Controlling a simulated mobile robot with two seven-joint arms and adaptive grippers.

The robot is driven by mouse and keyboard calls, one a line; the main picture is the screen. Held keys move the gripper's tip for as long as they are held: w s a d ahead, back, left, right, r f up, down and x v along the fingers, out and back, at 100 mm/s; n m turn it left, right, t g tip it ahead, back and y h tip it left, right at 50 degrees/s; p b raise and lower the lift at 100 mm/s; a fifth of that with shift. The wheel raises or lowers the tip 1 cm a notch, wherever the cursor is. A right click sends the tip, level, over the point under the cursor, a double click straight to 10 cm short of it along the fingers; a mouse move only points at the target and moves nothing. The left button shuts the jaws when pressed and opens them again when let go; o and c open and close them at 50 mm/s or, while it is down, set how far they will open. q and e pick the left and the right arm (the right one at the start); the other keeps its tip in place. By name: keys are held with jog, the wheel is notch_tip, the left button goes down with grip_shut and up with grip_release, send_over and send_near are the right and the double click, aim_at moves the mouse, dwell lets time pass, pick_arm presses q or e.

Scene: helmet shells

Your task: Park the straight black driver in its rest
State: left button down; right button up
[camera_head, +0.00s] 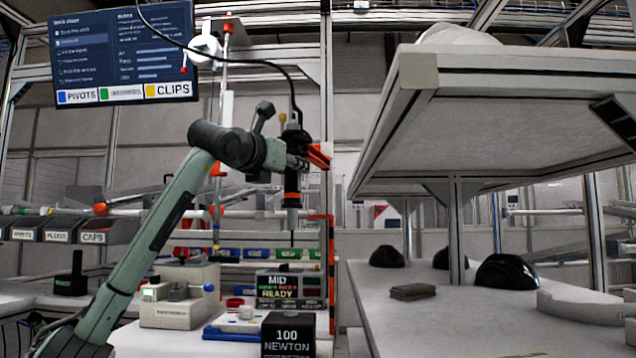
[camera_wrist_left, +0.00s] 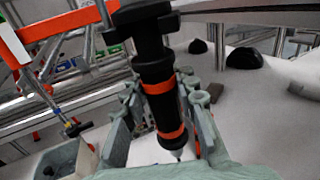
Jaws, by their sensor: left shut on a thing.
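The straight black driver (camera_head: 292,181) hangs upright in the head view, with orange bands and a black cable running up from its top. My left gripper (camera_head: 296,160) is shut on its body. In the left wrist view the driver (camera_wrist_left: 157,75) stands between the two fingers (camera_wrist_left: 160,88), its tip pointing down and partly hidden. An orange-red bracket (camera_head: 318,155) is just right of the driver, close to it; I cannot tell whether they touch or whether it is the rest. My right gripper is out of view.
Below the driver are a bench with a grey fixture (camera_head: 180,300), a MID READY display (camera_head: 290,287) and a black 100 NEWTON block (camera_head: 288,335). A white shelf (camera_head: 500,100) overhangs a right-hand table with black helmet shells (camera_head: 507,271). A post stands behind the bracket.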

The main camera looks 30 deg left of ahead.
pick_arm(q)
jog(key=w+d+p, duration=0.2)
jog(key=w, duration=0.4)
jog(key=shift+p, duration=0.3)
jog(key=shift+d, duration=0.1)
jog(key=shift+c, duration=1.6)
grip_release()
